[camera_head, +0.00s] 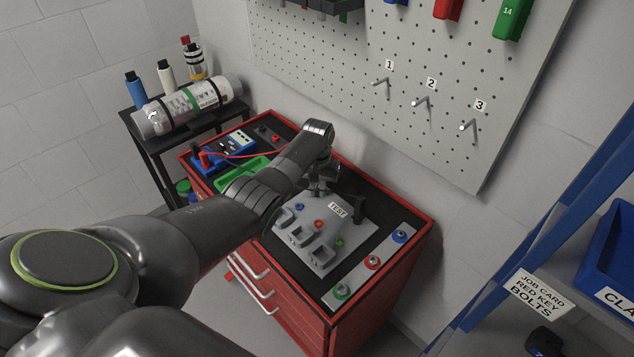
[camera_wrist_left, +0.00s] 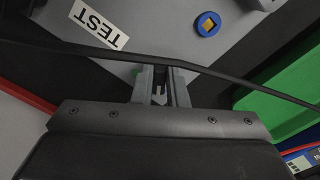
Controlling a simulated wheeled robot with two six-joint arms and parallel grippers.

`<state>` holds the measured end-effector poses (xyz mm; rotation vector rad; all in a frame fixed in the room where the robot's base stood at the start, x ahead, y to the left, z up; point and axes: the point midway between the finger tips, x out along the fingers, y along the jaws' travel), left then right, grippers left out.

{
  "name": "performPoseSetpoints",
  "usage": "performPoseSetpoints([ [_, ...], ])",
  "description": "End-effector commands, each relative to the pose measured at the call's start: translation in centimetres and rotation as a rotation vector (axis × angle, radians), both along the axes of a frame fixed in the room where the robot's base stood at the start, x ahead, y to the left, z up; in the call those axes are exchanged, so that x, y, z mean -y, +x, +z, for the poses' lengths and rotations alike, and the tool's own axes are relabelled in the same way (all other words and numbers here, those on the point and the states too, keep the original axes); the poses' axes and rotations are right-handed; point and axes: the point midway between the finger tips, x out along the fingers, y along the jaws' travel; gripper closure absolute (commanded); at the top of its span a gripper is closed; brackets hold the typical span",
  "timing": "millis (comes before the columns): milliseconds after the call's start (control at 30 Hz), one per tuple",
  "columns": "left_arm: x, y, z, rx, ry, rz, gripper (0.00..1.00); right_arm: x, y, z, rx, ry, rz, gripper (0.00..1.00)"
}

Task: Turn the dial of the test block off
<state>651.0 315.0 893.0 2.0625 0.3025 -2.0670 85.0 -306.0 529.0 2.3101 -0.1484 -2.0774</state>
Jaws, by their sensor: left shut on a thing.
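The grey test block (camera_head: 320,256) lies on the dark top of the red tool cabinet, with a white TEST label. It also shows in the left wrist view (camera_wrist_left: 152,22). My left gripper (camera_head: 322,190) reaches down at its far edge, beside the label. In the left wrist view its two fingers (camera_wrist_left: 160,93) are close together and shut on a small dark part between them. This seems to be the dial, mostly hidden by the fingers, so its setting cannot be read. A thin black cable crosses in front of the fingers there. My right gripper is not in view.
A strip with blue, red and green knobs (camera_head: 372,263) lies right of the block. A green tray (camera_head: 243,172) and a blue meter (camera_head: 238,142) with a red lead are behind my left arm. A pegboard (camera_head: 400,130) stands behind the red cabinet (camera_head: 380,315).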

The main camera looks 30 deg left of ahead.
Motion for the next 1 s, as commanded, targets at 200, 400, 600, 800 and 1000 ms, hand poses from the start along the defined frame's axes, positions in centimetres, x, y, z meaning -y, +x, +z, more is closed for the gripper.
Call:
performPoseSetpoints([
  [200, 0.1, 0.2, 0.4, 0.003, 0.001, 0.203, 1.0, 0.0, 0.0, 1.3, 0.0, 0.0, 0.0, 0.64],
  [400, 0.2, 0.3, 0.4, 0.005, 0.001, 0.394, 1.0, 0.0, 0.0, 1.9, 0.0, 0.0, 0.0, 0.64],
  [600, 0.3, 0.4, 0.3, 0.006, 0.002, 0.58, 1.0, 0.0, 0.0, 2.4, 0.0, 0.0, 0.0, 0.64],
  [800, 0.3, 0.5, 0.3, 0.007, 0.002, 0.74, 1.0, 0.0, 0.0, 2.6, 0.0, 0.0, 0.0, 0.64],
  [1000, 0.3, 0.6, 0.3, 0.007, 0.002, 0.859, 1.0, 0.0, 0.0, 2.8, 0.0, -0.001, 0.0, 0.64],
])
